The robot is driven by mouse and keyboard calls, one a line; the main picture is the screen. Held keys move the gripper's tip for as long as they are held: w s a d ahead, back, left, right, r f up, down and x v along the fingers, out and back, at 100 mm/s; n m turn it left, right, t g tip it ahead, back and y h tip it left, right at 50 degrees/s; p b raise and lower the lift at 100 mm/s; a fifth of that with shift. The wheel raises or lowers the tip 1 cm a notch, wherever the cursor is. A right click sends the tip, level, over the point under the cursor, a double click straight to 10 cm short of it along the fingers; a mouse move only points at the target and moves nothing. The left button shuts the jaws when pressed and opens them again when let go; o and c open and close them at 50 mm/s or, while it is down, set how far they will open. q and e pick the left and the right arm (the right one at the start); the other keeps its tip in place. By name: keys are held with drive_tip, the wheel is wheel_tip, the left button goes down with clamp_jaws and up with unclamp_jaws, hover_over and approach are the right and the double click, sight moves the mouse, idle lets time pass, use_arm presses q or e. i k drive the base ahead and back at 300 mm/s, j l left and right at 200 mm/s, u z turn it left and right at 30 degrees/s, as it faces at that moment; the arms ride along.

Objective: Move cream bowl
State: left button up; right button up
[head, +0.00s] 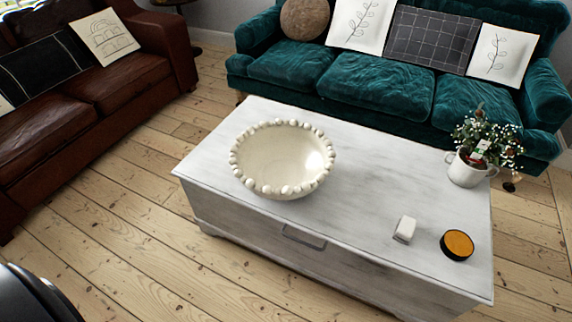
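A cream bowl (282,185) with a beaded rim stands upright on the left part of a white wooden coffee table (350,215). It looks empty. Neither of my grippers shows in the head view, so nothing is seen touching the bowl.
A potted plant (468,172), a small white block (405,229) and a round orange-topped black object (457,245) are on the table's right part. A teal sofa (375,84) stands behind, a brown leather sofa (110,84) at left. Floorboards (120,235) between are clear.

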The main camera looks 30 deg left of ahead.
sight(279, 161)
drive_tip(key=i+j+z, duration=0.1)
drive_tip(key=j+z, duration=0.15)
drive_tip(key=j, duration=0.95)
drive_tip(key=j+z, duration=0.25)
drive_tip(key=j, duration=1)
